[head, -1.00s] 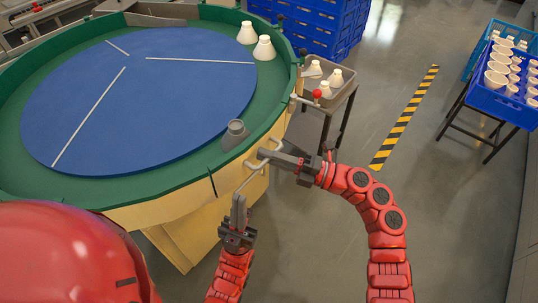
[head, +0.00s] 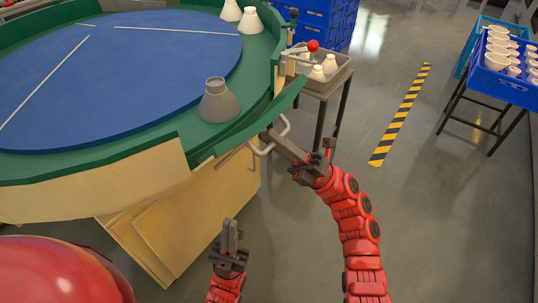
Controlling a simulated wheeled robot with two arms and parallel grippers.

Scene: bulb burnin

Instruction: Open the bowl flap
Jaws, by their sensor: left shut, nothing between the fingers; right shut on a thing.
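The bowl flap (head: 252,123) is a green-topped section of the round table's rim. It is swung partly outward, with a gap between it and the fixed rim (head: 90,165) at its left end. A bent grey handle (head: 256,151) is on its outer side. My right gripper (head: 269,137) is shut on the handle at the flap's front. My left gripper (head: 231,228) is shut and empty, pointing up, below and left of the handle and apart from it.
A grey cone-shaped piece (head: 219,104) stands on the green ring behind the flap. A lever with a red ball (head: 313,46) is right of the flap, near a side cart (head: 338,78) holding white pieces. Open floor (head: 430,220) lies to the right.

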